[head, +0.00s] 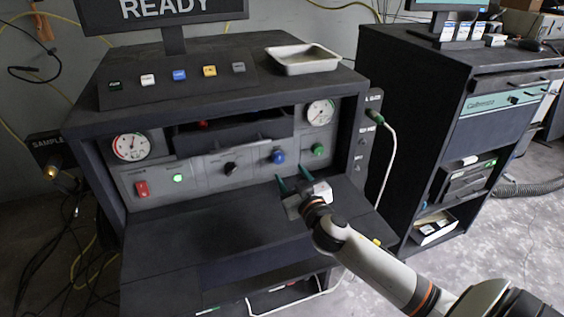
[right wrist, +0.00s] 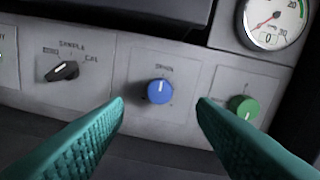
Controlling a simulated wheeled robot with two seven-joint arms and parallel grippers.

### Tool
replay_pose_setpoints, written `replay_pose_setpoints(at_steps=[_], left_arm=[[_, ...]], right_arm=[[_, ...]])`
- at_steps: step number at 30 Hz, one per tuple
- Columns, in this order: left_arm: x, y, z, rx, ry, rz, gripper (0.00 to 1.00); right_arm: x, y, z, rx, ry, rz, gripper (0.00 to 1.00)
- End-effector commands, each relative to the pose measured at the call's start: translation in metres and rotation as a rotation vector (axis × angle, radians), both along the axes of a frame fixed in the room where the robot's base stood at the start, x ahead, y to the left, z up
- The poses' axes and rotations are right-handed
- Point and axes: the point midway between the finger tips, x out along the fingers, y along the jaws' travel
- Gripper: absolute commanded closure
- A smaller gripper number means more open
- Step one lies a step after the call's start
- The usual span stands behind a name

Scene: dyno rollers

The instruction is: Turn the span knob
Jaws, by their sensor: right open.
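The span knob (right wrist: 160,91) is a round blue knob with a white pointer line aimed roughly upward, on the grey front panel. It also shows in the head view (head: 278,157). My right gripper (head: 292,180) is open, with teal fingers pointing at the panel. In the right wrist view the open fingers (right wrist: 161,103) stand left and right of the blue knob, apart from it and nearer the camera. Nothing is between the fingertips. My left gripper is not in view.
A black sample/cal selector (right wrist: 62,71) is left of the blue knob, and a green knob (right wrist: 242,107) is right of it. A gauge (right wrist: 273,22) sits above the green knob. A red switch (head: 141,188) and a lit green button (head: 178,178) are farther left. A dark shelf (head: 190,240) extends below the panel.

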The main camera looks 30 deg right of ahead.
Motion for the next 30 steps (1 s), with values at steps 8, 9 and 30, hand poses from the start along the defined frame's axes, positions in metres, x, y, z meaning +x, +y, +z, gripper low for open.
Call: replay_pose_setpoints(at_steps=[8,9,30], left_arm=[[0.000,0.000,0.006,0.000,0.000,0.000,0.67],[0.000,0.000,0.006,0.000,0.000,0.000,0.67],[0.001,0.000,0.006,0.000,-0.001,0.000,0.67]], right_arm=[[0.049,-0.010,0.001,-0.001,-0.001,-0.001,0.48],[0.053,-0.011,0.001,0.000,0.000,-0.001,0.48],[0.064,-0.013,0.000,0.000,0.000,0.000,0.88]])
